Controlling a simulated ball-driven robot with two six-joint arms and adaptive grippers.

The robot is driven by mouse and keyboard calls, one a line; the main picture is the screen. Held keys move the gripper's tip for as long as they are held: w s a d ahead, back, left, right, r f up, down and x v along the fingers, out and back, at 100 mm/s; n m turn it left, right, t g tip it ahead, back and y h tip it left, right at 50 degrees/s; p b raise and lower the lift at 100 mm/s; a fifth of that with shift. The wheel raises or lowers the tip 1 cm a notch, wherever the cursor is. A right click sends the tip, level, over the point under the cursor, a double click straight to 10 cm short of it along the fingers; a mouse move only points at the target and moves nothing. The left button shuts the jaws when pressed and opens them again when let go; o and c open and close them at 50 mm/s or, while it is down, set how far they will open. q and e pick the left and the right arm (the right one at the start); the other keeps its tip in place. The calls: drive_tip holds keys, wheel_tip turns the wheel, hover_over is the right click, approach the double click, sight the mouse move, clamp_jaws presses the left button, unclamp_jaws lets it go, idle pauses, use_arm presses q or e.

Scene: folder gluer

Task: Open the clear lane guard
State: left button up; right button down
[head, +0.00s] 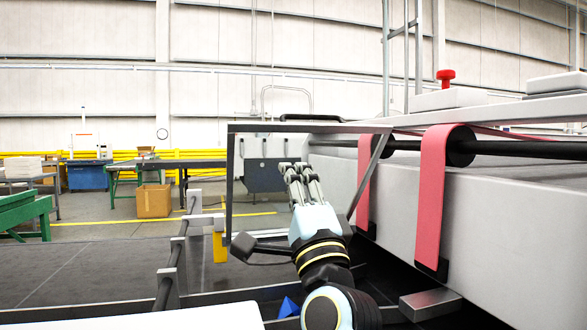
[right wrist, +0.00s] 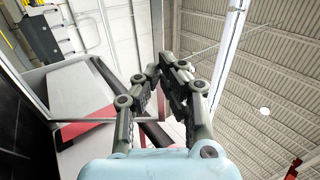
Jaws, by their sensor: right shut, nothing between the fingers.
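The clear lane guard (head: 300,127) shows in the head view as a see-through panel in a thin grey frame. Its top edge runs level to the pink-belted machine, with an upright at left and a slanting edge at right. My right gripper (head: 290,167) points up inside the frame's outline, below the top edge. I cannot tell whether it touches the panel. In the right wrist view the fingers of my right gripper (right wrist: 167,70) meet at the tips and are empty. My left gripper is not in view.
Pink belts (head: 432,195) hang over a dark shaft (head: 520,149) on the grey machine body (head: 500,225) at right. A red knob (head: 445,76) stands on top. A cardboard box (head: 154,201) and green table (head: 25,212) stand at left.

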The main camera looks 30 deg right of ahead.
sight(278, 127)
drive_tip(key=shift+p+x, duration=2.2)
drive_tip(key=shift+x, duration=3.4)
